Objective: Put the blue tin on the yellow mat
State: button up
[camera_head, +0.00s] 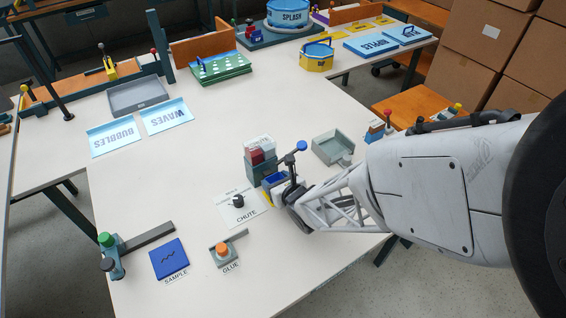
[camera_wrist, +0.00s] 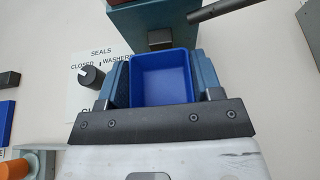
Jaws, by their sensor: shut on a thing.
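The blue tin (camera_wrist: 162,75) is an open-topped square box held between the two fingers of my gripper (camera_wrist: 163,88) in the wrist view. Its inside looks empty. In the head view the tin (camera_head: 275,180) and my gripper (camera_head: 284,187) are at the foot of the teal dispenser (camera_head: 259,170), beside the chute sign. In the wrist view the dispenser (camera_wrist: 150,18) is just beyond the tin. I cannot tell whether the tin touches the table. Small flat yellow pieces (camera_head: 362,28) lie on the far table; I cannot tell whether one is the yellow mat.
A chute sign with a black knob (camera_head: 238,201) lies left of my gripper. A grey-green tray (camera_head: 333,147) stands to the right. A blue sample plate (camera_head: 170,258), an orange-topped glue holder (camera_head: 222,251) and a green button (camera_head: 106,240) are near the front. The table's middle is clear.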

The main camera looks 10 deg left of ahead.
jog(key=shift+w+a, duration=0.25)
jog(key=shift+w, duration=0.1)
jog(key=shift+f, duration=0.1)
jog(key=shift+f, duration=1.7)
jog(key=shift+f, duration=0.1)
jog(key=o, duration=0.9)
jog(key=shift+v, duration=6.1)
